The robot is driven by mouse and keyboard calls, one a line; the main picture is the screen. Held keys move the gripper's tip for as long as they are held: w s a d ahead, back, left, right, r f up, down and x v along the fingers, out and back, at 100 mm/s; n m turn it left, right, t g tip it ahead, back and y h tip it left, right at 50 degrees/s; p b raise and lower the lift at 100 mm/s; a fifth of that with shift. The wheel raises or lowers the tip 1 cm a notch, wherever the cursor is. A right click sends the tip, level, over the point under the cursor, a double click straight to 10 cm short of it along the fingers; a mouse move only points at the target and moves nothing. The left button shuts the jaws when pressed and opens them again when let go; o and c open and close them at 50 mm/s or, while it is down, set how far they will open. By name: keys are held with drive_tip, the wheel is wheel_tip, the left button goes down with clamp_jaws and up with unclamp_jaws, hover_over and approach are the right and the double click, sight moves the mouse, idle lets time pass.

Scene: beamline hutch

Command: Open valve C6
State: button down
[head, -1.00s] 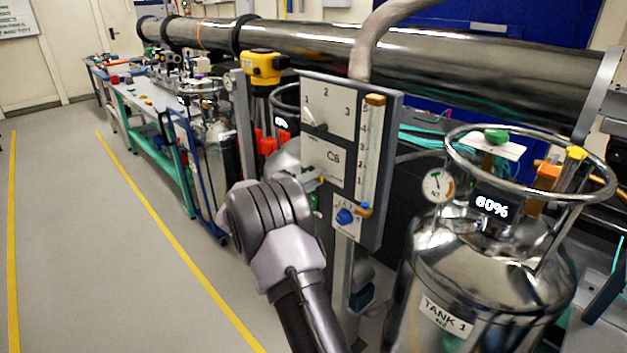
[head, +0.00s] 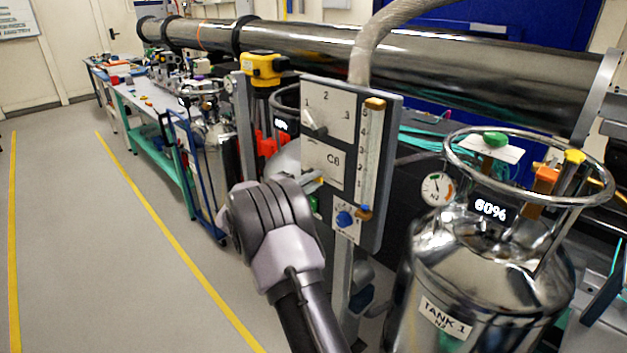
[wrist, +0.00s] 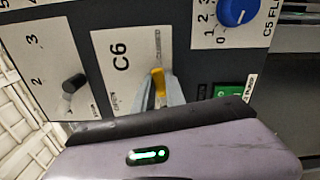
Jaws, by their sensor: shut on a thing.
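The C6 valve plate (head: 336,158) is a white label on a grey upright panel. In the wrist view the C6 plate (wrist: 117,78) lies turned sideways, with print at its ends too small to read surely. The yellow valve handle (wrist: 157,78) sticks out at the plate's edge. My gripper (wrist: 161,92) is shut on this handle, its two grey fingers on either side. In the head view my gripper (head: 316,179) reaches the plate's lower part from the left; only a little yellow shows there, and the fingers partly hide the handle.
Above C6 is a selector knob (head: 315,128) marked 1 to 3; below is a blue knob (head: 344,218). A flow tube (head: 369,150) runs along the panel's right side. TANK 1 (head: 470,270) stands close at right, its display reading 60%. The floor (head: 90,240) at left is clear.

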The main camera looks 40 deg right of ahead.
drive_tip(key=shift+w+r+n+p, duration=0.15)
drive_tip(key=shift+r+n+p, duration=0.55)
drive_tip(key=shift+n+p, duration=0.5)
drive_tip(key=n+p, duration=0.1)
drive_tip(key=r+n+p, duration=0.1)
drive_tip(key=shift+w+n, duration=0.3)
drive_tip(key=shift+n, duration=0.1)
drive_tip(key=n+p, duration=0.1)
drive_tip(key=w+r+n+p, duration=0.1)
drive_tip(key=n+p, duration=0.2)
drive_tip(key=n, duration=0.1)
drive_tip(key=shift+w+a+r, duration=0.1)
drive_tip(key=shift+w+r, duration=0.15)
drive_tip(key=shift+w, duration=0.1)
drive_tip(key=n+p, duration=0.1)
drive_tip(key=w+n, duration=0.1)
drive_tip(key=shift+r+n+p, duration=0.1)
drive_tip(key=shift+n+p, duration=0.2)
drive_tip(key=shift+p, duration=0.1)
drive_tip(key=shift+w+n+p, duration=0.55)
drive_tip(key=shift+n+p, duration=0.05)
drive_tip(key=shift+n, duration=0.7)
drive_tip(key=shift+a, duration=0.1)
drive_tip(key=c, duration=1.4)
unclamp_jaws()
